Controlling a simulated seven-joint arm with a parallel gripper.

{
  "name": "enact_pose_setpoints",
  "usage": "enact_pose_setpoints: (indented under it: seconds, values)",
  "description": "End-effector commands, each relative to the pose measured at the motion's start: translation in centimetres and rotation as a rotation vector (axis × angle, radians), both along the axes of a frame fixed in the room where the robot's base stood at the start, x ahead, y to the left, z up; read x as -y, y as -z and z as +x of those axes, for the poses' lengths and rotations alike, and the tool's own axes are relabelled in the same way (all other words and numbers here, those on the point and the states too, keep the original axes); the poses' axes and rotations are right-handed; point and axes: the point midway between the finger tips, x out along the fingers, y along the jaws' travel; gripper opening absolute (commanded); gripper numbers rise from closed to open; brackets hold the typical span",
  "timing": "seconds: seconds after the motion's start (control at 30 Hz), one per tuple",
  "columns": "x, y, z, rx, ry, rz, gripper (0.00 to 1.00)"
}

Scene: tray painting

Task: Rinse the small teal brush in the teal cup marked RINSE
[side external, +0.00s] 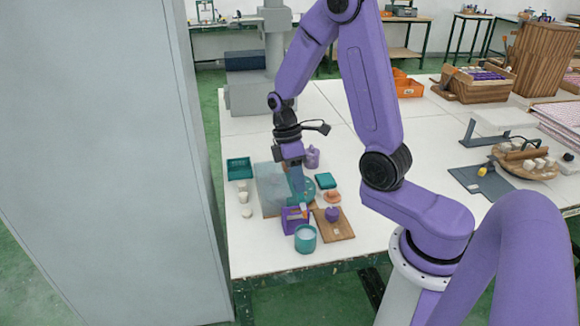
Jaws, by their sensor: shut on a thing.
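My gripper (294,165) points down over the work area, at the right side of a grey tray. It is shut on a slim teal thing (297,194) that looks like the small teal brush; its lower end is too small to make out. A teal cup (305,240) with a pale inside stands upright near the table's front edge, below and apart from the gripper in the picture. No marking on it can be read from here. A purple box (292,221) stands between the gripper and this cup.
The grey tray (268,184) lies left of the gripper. A teal bin (239,168) and small pale cups (243,197) stand further left. A wooden board (340,228) with a purple item lies right of the teal cup. A tall grey cabinet (110,170) flanks the table.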

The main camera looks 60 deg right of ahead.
Motion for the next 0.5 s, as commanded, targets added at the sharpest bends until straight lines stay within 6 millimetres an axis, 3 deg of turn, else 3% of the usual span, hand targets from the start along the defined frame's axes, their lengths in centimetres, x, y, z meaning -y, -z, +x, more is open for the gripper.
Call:
enact_pose_setpoints:
  seconds: [0.27,0.5]
  values:
    - [-0.3,1.2,-0.4,-0.008,0.0,0.004,0.0]
    - [-0.2,3.4,-0.4,-0.008,0.001,0.004,0.0]
